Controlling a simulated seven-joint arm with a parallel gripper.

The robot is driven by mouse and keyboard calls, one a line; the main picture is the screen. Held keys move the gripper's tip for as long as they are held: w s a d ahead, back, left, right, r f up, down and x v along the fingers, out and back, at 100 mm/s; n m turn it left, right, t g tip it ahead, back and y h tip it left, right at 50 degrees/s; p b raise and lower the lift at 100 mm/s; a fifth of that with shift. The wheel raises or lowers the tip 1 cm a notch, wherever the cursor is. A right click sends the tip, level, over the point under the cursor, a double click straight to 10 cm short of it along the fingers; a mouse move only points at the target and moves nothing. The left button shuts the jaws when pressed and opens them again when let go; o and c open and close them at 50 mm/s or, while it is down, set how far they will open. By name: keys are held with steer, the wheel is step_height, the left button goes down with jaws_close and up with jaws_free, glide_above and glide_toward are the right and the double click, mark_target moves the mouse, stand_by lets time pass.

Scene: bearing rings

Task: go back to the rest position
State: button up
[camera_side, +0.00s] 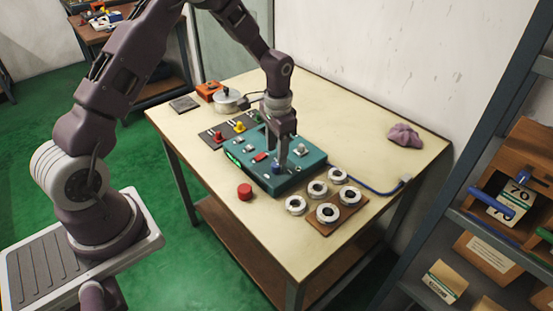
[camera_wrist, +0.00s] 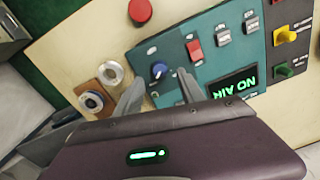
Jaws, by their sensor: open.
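My gripper (camera_side: 281,163) is over the teal control box (camera_side: 310,168) on the table, pointing down, with nothing between its fingers. In the wrist view the two fingers of my gripper (camera_wrist: 160,92) stand apart on either side of the panel area just below the blue knob (camera_wrist: 158,71). The side view does not show clearly whether the fingertips touch the panel. Several metal bearing rings (camera_side: 327,213) lie on and around a brown board (camera_side: 352,209) in front of the box. Two rings (camera_wrist: 92,101) also show at the left of the wrist view.
The box has a red switch (camera_wrist: 195,50) and a lit display (camera_wrist: 235,84) reading NO AIR. A red button (camera_side: 244,191) sits left of the rings. Coloured switches (camera_side: 240,126), a round metal pot (camera_side: 229,100) and an orange box (camera_side: 209,90) stand behind. A purple cloth (camera_side: 404,136) lies far right.

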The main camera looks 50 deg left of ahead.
step_height(320, 180, up, 2)
steer(key=shift+r, duration=0.25)
steer(key=s+d+r+n+t, duration=0.1)
steer(key=s+d+r+t, duration=0.15)
steer(key=s+r, duration=0.7)
steer(key=s+d+r+t, duration=0.1)
steer(key=s+d+r, duration=0.45)
steer(key=r, duration=0.75)
steer(key=s+n+t, duration=0.1)
steer(key=s+t, duration=0.1)
steer(key=s, duration=1.1)
steer(key=shift+d+r, duration=0.15)
steer(key=shift+d, duration=0.2)
